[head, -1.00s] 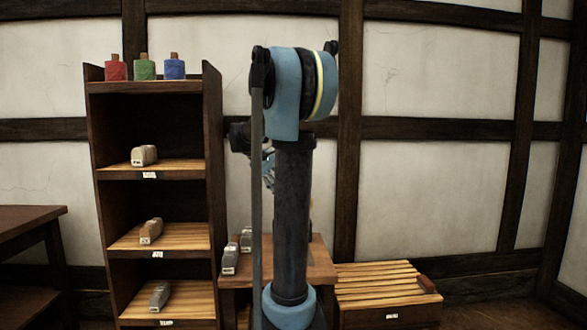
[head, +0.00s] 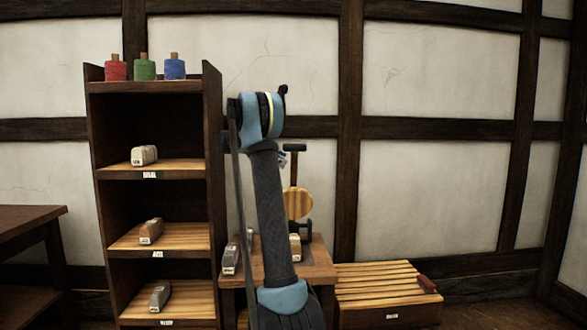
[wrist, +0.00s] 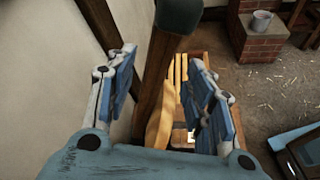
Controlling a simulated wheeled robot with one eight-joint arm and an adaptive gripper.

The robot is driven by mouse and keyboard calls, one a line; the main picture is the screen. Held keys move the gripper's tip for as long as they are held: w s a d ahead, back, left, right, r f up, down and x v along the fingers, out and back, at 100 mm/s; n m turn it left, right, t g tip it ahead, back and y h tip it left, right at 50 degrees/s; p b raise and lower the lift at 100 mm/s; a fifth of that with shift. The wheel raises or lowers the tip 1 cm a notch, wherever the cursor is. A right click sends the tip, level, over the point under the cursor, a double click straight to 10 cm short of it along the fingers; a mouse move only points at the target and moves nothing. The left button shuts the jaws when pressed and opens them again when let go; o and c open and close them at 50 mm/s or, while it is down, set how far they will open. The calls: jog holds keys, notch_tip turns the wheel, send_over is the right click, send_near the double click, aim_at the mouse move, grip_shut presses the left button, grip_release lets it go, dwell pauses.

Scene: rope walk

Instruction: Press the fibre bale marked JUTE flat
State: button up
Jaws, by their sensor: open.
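A press stands on the small table, with a dark crossbar handle (head: 294,147) on a brown shaft and a round wooden plate (head: 298,203). A pale bale (head: 295,248) sits below the plate, partly behind my arm; I cannot read its mark. In the wrist view the dark handle end (wrist: 180,14), the shaft and the plate (wrist: 160,125) show beyond my gripper (wrist: 165,75). Its fingers are apart with nothing held, and the shaft appears between them. In the head view my gripper is mostly hidden behind my arm.
Two grey bales stand at the table's (head: 318,262) left, the front one (head: 230,260) clear. A shelf unit (head: 212,150) holds pale (head: 144,155), brown (head: 151,231) and grey (head: 159,295) bales, with spools on top.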

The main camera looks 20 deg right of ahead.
aim_at(294, 174)
jog(key=shift+x, duration=3.75)
jog(key=shift+r, duration=0.1)
grip_shut()
